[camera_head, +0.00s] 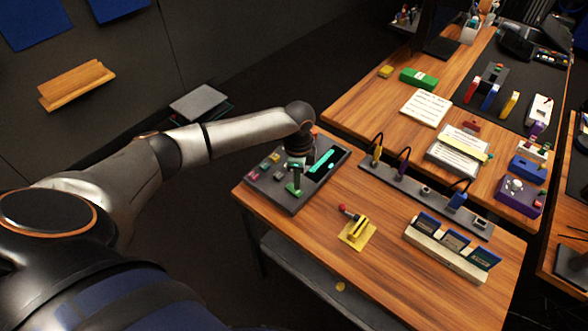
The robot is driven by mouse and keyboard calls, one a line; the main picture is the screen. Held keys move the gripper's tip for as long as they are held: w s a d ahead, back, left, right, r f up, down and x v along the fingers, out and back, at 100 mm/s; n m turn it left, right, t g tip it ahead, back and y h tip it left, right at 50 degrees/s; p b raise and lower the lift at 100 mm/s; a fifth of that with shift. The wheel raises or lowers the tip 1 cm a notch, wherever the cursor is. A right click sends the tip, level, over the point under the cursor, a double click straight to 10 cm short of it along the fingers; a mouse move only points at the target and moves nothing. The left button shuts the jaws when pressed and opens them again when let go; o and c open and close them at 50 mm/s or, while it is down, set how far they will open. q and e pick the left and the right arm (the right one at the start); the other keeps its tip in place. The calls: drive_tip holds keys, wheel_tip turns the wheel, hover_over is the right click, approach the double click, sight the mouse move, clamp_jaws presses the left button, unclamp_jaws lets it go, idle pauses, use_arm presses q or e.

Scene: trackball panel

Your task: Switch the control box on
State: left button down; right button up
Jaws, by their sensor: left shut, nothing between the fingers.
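A dark grey panel box (318,187) lies at the left end of the near wooden table. It carries small pink, yellow and green parts on its left side and a teal bar (322,160) in a dark slot on its right. I take it to be the control box; no label is readable. My left arm reaches in from the left, and my left gripper (296,177) points down over the middle of the panel, shut and empty. A green part (294,190) shows right by its fingertips; I cannot tell whether they touch. The gripper and wrist hide part of the panel. My right gripper is not in view.
A yellow stand with a red-knobbed lever (356,231) stands right of the panel. A purple box (519,197) sits on the far table. The near table's front right is clear.

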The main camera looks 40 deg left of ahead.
sight(298, 192)
use_arm(q)
drive_tip(key=shift+r+p, duration=1.1)
drive_tip(key=shift+r, duration=1.2)
